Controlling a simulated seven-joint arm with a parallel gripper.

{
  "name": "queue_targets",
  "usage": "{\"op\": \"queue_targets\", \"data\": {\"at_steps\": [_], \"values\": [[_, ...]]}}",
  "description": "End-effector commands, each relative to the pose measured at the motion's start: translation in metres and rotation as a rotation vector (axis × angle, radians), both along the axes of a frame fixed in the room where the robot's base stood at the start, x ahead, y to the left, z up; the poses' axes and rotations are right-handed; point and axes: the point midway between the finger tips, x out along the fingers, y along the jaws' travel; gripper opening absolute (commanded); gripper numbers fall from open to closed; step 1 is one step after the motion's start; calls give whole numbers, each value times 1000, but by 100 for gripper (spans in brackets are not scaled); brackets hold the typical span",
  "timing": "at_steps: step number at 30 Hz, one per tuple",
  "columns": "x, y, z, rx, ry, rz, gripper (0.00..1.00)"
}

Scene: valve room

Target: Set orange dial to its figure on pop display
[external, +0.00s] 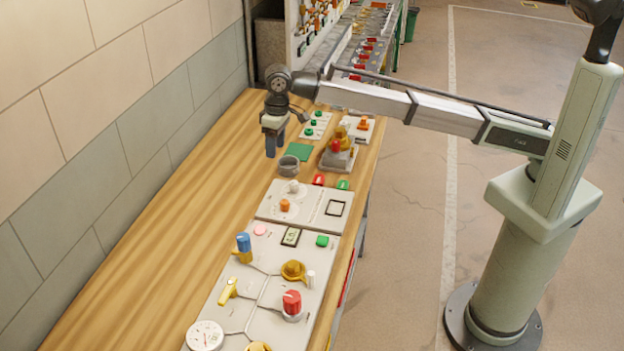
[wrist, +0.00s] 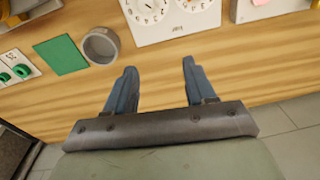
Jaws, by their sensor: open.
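The orange dial (external: 285,205) sits on a white panel (external: 268,212), just nearer the camera than a white dial (external: 293,186). On the panel's right part is a black-framed square display (external: 335,208); no figure is readable on it. The wrist view shows two round scales at its top edge, the white dial's (wrist: 148,8) and the orange dial's (wrist: 194,5), both cut off, with pointer settings unclear. My gripper (external: 274,150) is open and empty, pointing down above the wooden table, beyond the panel. In the wrist view its fingers (wrist: 159,68) are spread over bare wood.
A grey cup (external: 289,165) and green pad (external: 299,151) lie near my gripper. A valve panel (external: 268,262) with knobs and a gauge lies nearer the camera. The table's left side (external: 150,240) is clear along the wall.

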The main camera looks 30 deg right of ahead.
Motion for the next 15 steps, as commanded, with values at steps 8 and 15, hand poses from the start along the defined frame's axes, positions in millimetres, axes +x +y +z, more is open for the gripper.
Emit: {"op": "queue_targets", "data": {"at_steps": [8, 15], "values": [[-85, 22, 7, -58, 24, 57, 55], [-97, 23, -2, -68, 27, 63, 55]]}}
